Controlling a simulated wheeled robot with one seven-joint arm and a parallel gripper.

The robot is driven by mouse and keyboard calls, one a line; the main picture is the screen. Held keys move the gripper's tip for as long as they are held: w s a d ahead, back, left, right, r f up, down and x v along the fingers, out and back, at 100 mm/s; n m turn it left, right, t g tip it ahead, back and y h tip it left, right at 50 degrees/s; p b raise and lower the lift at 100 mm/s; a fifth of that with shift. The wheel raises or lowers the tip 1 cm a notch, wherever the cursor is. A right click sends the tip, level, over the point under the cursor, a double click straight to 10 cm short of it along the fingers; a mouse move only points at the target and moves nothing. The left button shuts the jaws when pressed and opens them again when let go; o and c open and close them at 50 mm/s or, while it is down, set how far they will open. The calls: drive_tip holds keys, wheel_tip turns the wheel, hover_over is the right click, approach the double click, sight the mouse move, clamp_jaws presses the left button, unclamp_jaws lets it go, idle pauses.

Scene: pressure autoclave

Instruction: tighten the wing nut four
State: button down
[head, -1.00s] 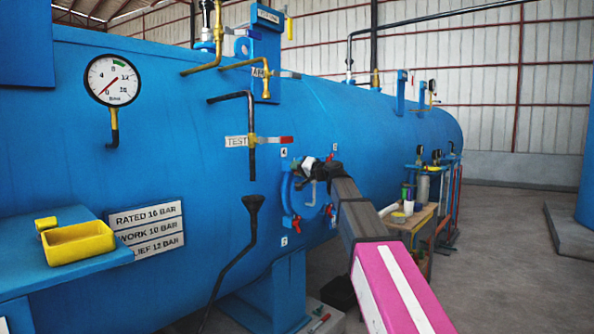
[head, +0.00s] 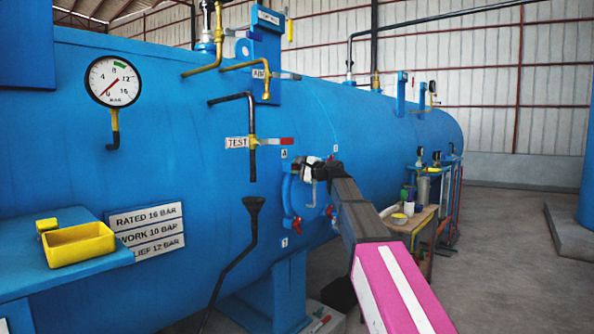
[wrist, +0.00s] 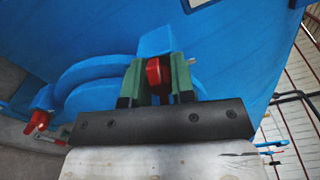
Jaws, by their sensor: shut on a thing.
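A round blue hatch (head: 287,190) with red wing nuts sits on the side of the blue vessel. A label that appears to read 4 (head: 284,153) is at its upper left. My gripper (head: 304,168) is at the top of this hatch, beside that label. In the wrist view its green fingers (wrist: 154,78) are shut on a red wing nut (wrist: 153,71) at a blue lug. A threaded stud end shows to the right of the fingers. Another red wing nut (wrist: 38,120) is at the lower left, apart from the gripper. My gripper and arm hide part of the hatch in the head view.
A red-handled TEST valve (head: 275,141) and a black funnel pipe (head: 254,205) are close on the left. A blue shelf with a yellow tray (head: 80,244) is at far left. A cluttered bench (head: 412,222) stands behind my arm. Floor at right is clear.

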drive_tip(key=m, duration=0.7)
drive_tip(key=shift+d+r, duration=0.1)
drive_tip(key=shift+r, duration=0.05)
drive_tip(key=m, duration=0.4)
drive_tip(key=shift+w, duration=0.1)
drive_tip(key=shift+w+d+m, duration=0.1)
drive_tip(key=shift+d+m, duration=0.05)
drive_tip(key=shift+m, duration=1.75)
drive_tip(key=c, duration=1.2)
unclamp_jaws()
drive_tip(key=shift+c, duration=0.2)
drive_tip(key=v, duration=1)
drive_tip(key=shift+s+d, duration=0.3)
